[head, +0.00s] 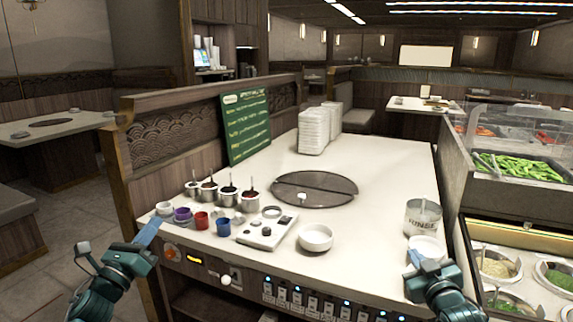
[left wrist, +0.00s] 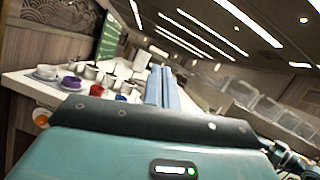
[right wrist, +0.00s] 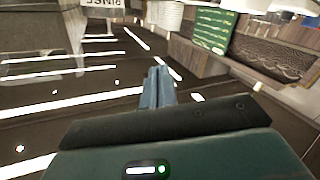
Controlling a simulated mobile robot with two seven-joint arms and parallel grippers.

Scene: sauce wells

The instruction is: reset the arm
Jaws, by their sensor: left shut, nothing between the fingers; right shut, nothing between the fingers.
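My left gripper (head: 150,232) is at the left front corner of the white counter (head: 385,165) in the head view. Its two blue fingers also show in the left wrist view (left wrist: 162,87), closed together with nothing between them. My right gripper (head: 414,257) is at the right front of the counter, just in front of a white bowl (head: 428,247). Its fingers, seen in the right wrist view (right wrist: 158,87), are closed together and empty. Whether the right fingertips touch that bowl cannot be told.
Small coloured cups, with a blue cup (head: 223,227), and several metal sauce pots (head: 228,196) stand at the counter's left. A scale (head: 265,230), a white bowl (head: 316,238) and a rinse container (head: 422,217) stand along the front. Stacked plates (head: 314,130) stand behind. A food bar (head: 515,165) borders the right.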

